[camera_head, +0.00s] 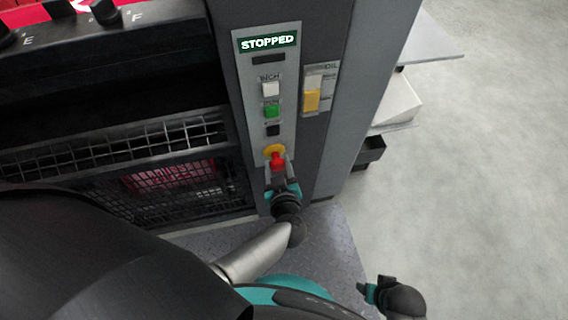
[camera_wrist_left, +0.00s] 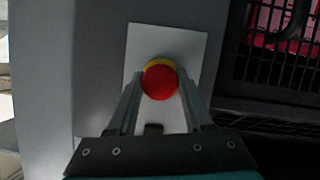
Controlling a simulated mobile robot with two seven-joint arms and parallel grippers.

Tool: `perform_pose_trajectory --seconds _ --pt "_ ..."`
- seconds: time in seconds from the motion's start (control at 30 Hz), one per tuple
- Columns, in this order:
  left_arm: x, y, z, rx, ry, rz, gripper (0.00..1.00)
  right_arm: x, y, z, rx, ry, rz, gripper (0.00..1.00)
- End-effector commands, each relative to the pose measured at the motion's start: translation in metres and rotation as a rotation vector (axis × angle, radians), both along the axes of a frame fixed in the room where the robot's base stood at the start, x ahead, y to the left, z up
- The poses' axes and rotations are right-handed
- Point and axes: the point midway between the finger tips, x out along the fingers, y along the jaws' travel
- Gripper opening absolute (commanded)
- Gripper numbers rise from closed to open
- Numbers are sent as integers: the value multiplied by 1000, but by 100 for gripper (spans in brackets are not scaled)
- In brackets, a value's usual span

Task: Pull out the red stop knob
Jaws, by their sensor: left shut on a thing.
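The red stop knob (camera_head: 277,158) sits on a yellow ring at the bottom of a light control panel (camera_head: 247,70). My left gripper (camera_head: 278,172) reaches up to it from below and is shut on the knob. In the left wrist view the red knob (camera_wrist_left: 160,82) lies between the two fingers (camera_wrist_left: 160,95), with part of the yellow ring showing behind it. The panel's display (camera_head: 268,42) reads STOPPED. My right gripper (camera_head: 372,291) is at the bottom right, away from the panel; whether its jaws are open is too small to tell.
Above the knob are a white button (camera_head: 270,89), a green button (camera_head: 271,111) and a dark button (camera_head: 273,130). A yellow-and-white gauge (camera_head: 312,98) is to their right. Black mesh guards (camera_head: 180,195) stand left of the panel. Open grey floor (camera_head: 480,200) lies to the right.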

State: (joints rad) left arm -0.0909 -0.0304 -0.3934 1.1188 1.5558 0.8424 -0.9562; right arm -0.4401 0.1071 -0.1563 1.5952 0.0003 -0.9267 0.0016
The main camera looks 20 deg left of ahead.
Motion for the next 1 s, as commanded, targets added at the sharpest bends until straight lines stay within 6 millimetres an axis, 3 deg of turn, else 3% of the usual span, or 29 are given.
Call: perform_pose_trajectory --seconds 0.4,0.43,0.67,1.0 --pt "-3 -3 -1 -6 4 -5 0 -3 0 -3 -1 5 0 65" --pt "-3 -3 -1 -7 5 -5 54 -3 0 -3 -1 5 0 65" --pt "-3 -2 -1 -5 4 -3 80 -3 0 -3 -1 6 0 65" --pt "-2 0 0 -4 4 -2 81 -2 0 -2 -1 4 0 65"
